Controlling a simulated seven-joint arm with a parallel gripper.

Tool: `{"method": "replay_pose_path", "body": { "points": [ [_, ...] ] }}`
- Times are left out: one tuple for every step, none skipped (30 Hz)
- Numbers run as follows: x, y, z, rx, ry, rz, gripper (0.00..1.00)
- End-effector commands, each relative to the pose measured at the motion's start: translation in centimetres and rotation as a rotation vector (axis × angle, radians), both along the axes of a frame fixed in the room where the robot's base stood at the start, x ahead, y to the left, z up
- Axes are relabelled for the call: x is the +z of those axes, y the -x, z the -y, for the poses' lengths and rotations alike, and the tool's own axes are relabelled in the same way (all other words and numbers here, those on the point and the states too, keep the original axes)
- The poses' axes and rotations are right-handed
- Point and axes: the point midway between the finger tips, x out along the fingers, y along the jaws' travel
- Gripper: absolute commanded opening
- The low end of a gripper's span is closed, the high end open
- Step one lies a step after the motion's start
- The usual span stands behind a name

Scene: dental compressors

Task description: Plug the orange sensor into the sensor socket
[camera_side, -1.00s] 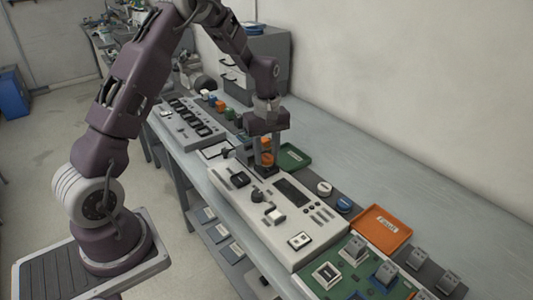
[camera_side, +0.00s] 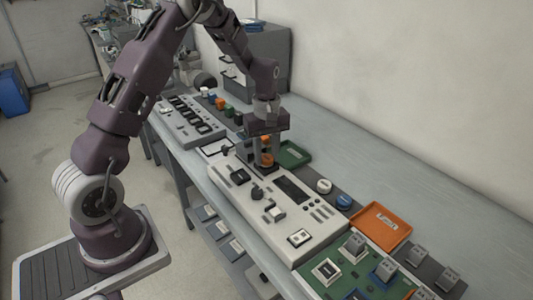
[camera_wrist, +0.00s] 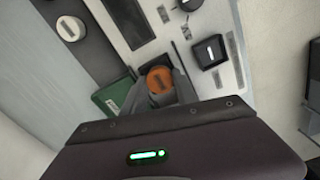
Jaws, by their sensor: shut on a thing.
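The orange sensor (camera_side: 267,158) is upright between the fingers of my gripper (camera_side: 266,156), which is shut on it, at the far end of the light grey console (camera_side: 228,187). In the wrist view the round orange top of the sensor (camera_wrist: 160,79) with its pale label shows between the two grey fingers (camera_wrist: 163,92). A dark square part of the console (camera_wrist: 153,63), possibly the sensor socket, shows right beside and under the sensor. The fingers and sensor hide most of it. I cannot tell whether the sensor is seated in it.
A green tray (camera_side: 295,154) lies close behind my gripper. An orange tray (camera_side: 381,229) and a white and a blue round part (camera_side: 343,202) lie along the console's back side. A black knob (camera_side: 257,193) stands on the console. The rear bench strip is clear.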

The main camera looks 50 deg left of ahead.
Motion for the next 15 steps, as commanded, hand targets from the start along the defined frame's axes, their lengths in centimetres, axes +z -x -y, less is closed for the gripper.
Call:
{"method": "replay_pose_path", "body": {
  "points": [
    [-0.10,0.01,0.01,0.000,0.001,-0.001,0.00],
    [-0.16,0.01,0.01,0.000,0.001,-0.001,0.00],
    [-0.24,0.02,0.01,0.000,0.001,-0.001,0.00],
    [-0.31,0.02,0.01,0.000,0.001,-0.001,0.00],
    [-0.37,0.01,0.01,0.000,0.001,-0.001,0.00],
    [-0.44,0.01,0.01,0.000,0.001,-0.001,0.00],
    [-0.50,0.01,0.01,0.000,0.001,-0.001,0.00],
    [-0.56,0.00,0.01,0.000,0.000,0.000,0.00],
    [-0.64,0.00,0.00,0.000,0.000,0.000,0.00],
    [-0.67,-0.01,0.00,0.000,0.000,0.000,0.00],
    [-0.66,-0.01,-0.01,0.000,0.000,0.000,0.00],
    [-0.66,-0.01,0.00,0.000,0.000,0.000,0.00],
    [-0.67,-0.01,0.00,0.000,0.000,0.000,0.00],
    [-0.67,0.00,0.00,0.000,0.000,0.000,0.00],
    [-0.68,0.00,0.00,0.000,0.000,0.000,0.40]
  ]
}}
